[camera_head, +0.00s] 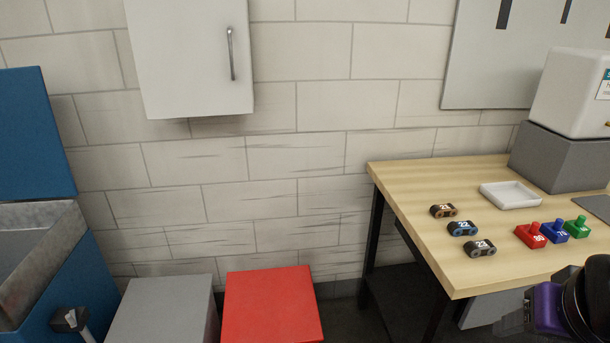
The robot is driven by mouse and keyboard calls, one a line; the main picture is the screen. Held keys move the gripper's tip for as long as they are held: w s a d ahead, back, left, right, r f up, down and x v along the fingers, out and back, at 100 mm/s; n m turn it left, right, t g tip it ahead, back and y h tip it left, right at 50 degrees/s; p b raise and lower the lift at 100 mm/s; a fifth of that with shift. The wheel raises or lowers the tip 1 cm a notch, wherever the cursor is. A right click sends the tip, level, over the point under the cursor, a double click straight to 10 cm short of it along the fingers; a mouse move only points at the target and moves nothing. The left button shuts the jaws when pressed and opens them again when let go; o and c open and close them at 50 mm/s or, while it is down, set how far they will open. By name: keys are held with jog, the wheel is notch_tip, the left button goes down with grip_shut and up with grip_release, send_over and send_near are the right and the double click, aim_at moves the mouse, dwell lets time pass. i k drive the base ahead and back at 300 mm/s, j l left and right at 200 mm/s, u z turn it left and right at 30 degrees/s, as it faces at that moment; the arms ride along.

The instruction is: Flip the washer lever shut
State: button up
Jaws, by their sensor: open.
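The washer appears to be the blue machine (72,290) at the left edge, with a grey metal basin and a raised blue lid (35,135) behind it. A lever (70,320) with a dark knob on a light grey rod shows in front of it at the bottom left. The rod leans, and its lower end is cut off by the frame. My gripper (508,322) is at the bottom right, by the wooden table's front edge, far from the lever. It is open, and no object shows in it. Its purple and black body is partly out of frame.
A grey box (160,312) and a red box (270,305) stand between the washer and the wooden table (420,195). On the table are a white tray (510,196), several small numbered parts, and red, blue and green stamps. A white cabinet (190,60) hangs on the wall.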

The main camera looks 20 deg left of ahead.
aim_at(71, 318)
jog(key=k+u, duration=0.1)
jog(key=u, duration=1.45)
jog(key=i+j+u, duration=0.1)
jog(key=u, duration=0.3)
jog(key=j+u, duration=0.1)
jog(key=u, duration=0.35)
jog(key=i+j, duration=0.15)
jog(key=i, duration=0.3)
jog(key=u, duration=0.05)
